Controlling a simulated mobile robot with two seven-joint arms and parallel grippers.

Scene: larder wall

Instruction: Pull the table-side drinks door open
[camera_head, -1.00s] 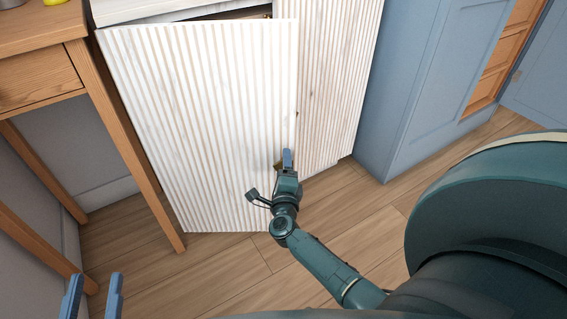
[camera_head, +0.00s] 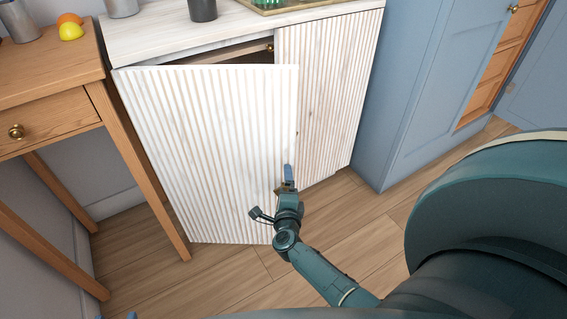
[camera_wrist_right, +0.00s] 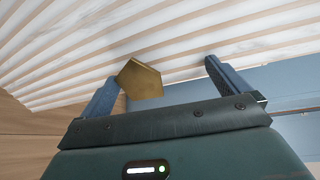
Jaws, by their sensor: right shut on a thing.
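The table-side drinks door (camera_head: 215,150) is the left white ribbed door of the cabinet. It stands ajar, its right edge out from the cabinet, with a dark gap along its top. My right gripper (camera_head: 288,180) is at the lower right part of this door, shut on its brass handle (camera_wrist_right: 140,78). In the right wrist view the handle shows beside the left finger; how it is gripped is partly hidden. My left gripper (camera_head: 115,317) shows only its two blue fingertips, apart, at the bottom edge.
The right ribbed door (camera_head: 322,100) looks closed. A wooden table (camera_head: 55,65) stands close on the left, its leg beside the door's left edge. A blue cupboard (camera_head: 425,90) stands right. A dark cup (camera_head: 203,10) is on the cabinet top (camera_head: 150,38). Floor (camera_head: 235,272) in front is clear.

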